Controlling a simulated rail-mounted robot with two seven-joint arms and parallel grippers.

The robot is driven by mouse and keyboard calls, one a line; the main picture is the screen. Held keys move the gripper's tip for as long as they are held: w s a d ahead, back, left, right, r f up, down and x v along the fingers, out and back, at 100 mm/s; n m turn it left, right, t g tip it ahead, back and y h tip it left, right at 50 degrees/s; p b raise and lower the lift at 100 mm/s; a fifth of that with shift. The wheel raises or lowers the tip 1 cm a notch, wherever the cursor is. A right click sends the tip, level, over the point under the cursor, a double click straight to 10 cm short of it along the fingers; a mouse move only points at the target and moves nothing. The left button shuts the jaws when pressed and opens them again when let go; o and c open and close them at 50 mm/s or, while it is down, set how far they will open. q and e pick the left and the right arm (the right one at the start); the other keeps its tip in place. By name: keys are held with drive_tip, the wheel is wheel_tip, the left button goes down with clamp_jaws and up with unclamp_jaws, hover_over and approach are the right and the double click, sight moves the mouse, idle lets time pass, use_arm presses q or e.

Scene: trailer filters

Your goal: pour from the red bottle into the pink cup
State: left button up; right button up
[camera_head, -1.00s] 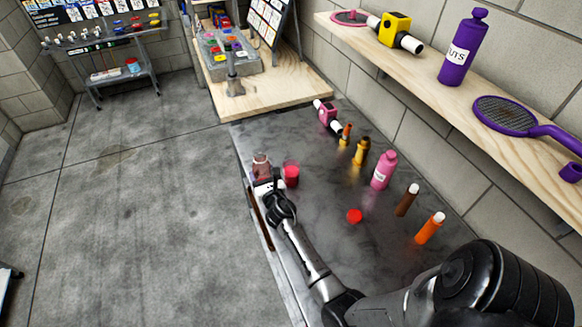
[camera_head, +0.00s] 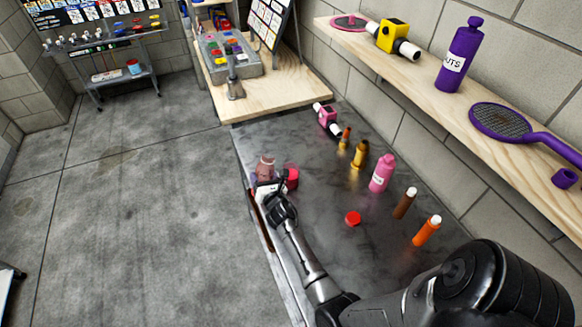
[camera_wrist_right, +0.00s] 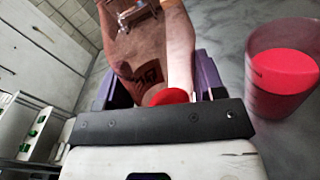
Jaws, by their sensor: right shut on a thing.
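The red bottle (camera_head: 265,166) looks translucent and pale red and is held near the left edge of the dark counter. It fills the middle of the right wrist view (camera_wrist_right: 140,45), with part of a dark-lettered label and some bright red showing. My right gripper (camera_head: 268,190) is shut on it, its purple fingers on either side (camera_wrist_right: 160,88). The pink cup (camera_head: 293,176) stands just right of the bottle, partly hidden by my gripper. In the right wrist view the cup (camera_wrist_right: 284,105) is translucent, with a bright pink-red surface inside. My left gripper is not in view.
A red cap-like disc (camera_head: 353,218) lies on the counter (camera_head: 320,240). A pink bottle (camera_head: 382,173), brown bottle (camera_head: 404,204) and orange bottle (camera_head: 427,231) stand to the right. A wooden shelf (camera_head: 430,90) runs above along the wall.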

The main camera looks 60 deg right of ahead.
drive_tip(key=shift+r+m+p, duration=0.1)
drive_tip(key=shift+m+p, duration=0.75)
drive_tip(key=shift+m, duration=0.35)
drive_tip(key=shift+s+d+f+m+p, duration=0.2)
drive_tip(key=shift+m+p, duration=0.4)
drive_tip(key=shift+m, duration=0.4)
drive_tip(key=shift+w+a+f+m, duration=0.15)
drive_tip(key=shift+f+m, duration=0.15)
drive_tip(key=shift+m, duration=0.4)
drive_tip(key=shift+w+a+f+m, duration=0.2)
drive_tip(key=shift+a+f+m, duration=0.15)
drive_tip(key=shift+m, duration=0.45)
drive_tip(key=shift+p, duration=0.3)
drive_tip(key=shift+r+m, duration=0.1)
drive_tip(key=shift+m, duration=0.2)
drive_tip(key=shift+w+r+p, duration=0.1)
drive_tip(key=shift+p, duration=0.25)
drive_tip(key=shift+a+r+m+y, duration=0.1)
drive_tip(key=shift+a+m+y, duration=0.05)
drive_tip(key=shift+m+y, duration=0.3)
drive_tip(key=shift+w+r+m+p, duration=0.1)
drive_tip(key=shift+r+m+p, duration=0.15)
drive_tip(key=shift+p, duration=0.1)
